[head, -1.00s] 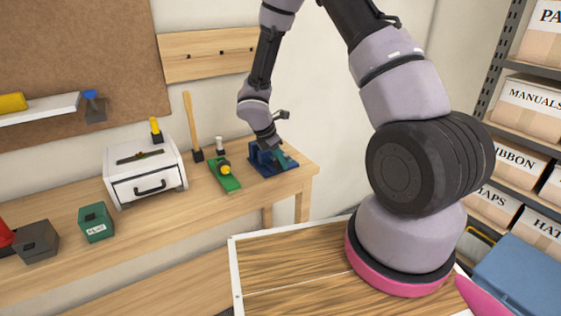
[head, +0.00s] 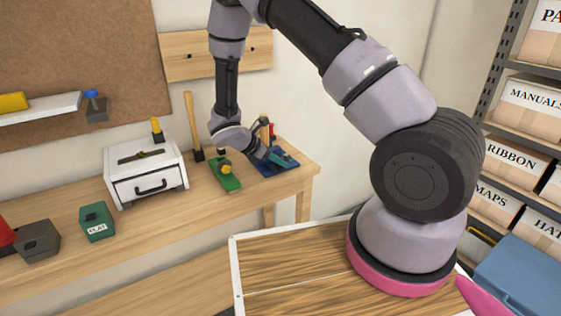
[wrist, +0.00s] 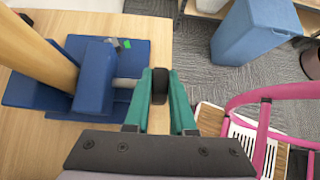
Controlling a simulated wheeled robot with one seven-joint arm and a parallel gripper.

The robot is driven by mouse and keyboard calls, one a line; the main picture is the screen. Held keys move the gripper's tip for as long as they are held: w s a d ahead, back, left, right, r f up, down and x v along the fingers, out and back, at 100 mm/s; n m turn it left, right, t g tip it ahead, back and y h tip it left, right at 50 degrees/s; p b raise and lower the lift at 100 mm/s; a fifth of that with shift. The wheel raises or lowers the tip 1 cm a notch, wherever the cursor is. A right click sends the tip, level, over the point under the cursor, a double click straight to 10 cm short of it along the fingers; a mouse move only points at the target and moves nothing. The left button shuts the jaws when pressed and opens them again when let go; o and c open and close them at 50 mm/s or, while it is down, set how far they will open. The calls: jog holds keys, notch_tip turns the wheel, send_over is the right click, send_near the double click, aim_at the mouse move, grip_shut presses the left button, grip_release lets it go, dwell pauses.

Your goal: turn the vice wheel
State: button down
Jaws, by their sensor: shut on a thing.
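The blue vice (head: 285,169) stands at the right end of the wooden workbench. In the wrist view, its blue body (wrist: 95,75) is at the left, with a grey screw shaft running right to a dark vice wheel (wrist: 160,88). My gripper (wrist: 161,76) is shut on this wheel, one teal finger on each side. In the head view, my gripper (head: 276,156) is at the vice, and the wheel cannot be made out there. A thick wooden bar (wrist: 42,52) rises at the vice in the wrist view; whether the jaws clamp it cannot be told.
A green block with a yellow knob (head: 225,172) lies left of the vice. A mallet handle (head: 191,120) and a white drawer box (head: 147,175) stand further left. A blue bin (wrist: 250,40) and a pink-framed chair (wrist: 262,110) are beyond the bench edge.

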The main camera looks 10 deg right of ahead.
jog(key=shift+a+f+t+h, duration=0.15)
jog(key=shift+t+h, duration=0.25)
jog(key=shift+h, duration=0.9)
jog(key=c, duration=0.8)
grip_release()
jog(key=shift+o, duration=0.2)
jog(key=shift+a, duration=0.1)
jog(key=v, duration=1)
jog(key=shift+a, duration=0.35)
jog(key=shift+s, duration=0.15)
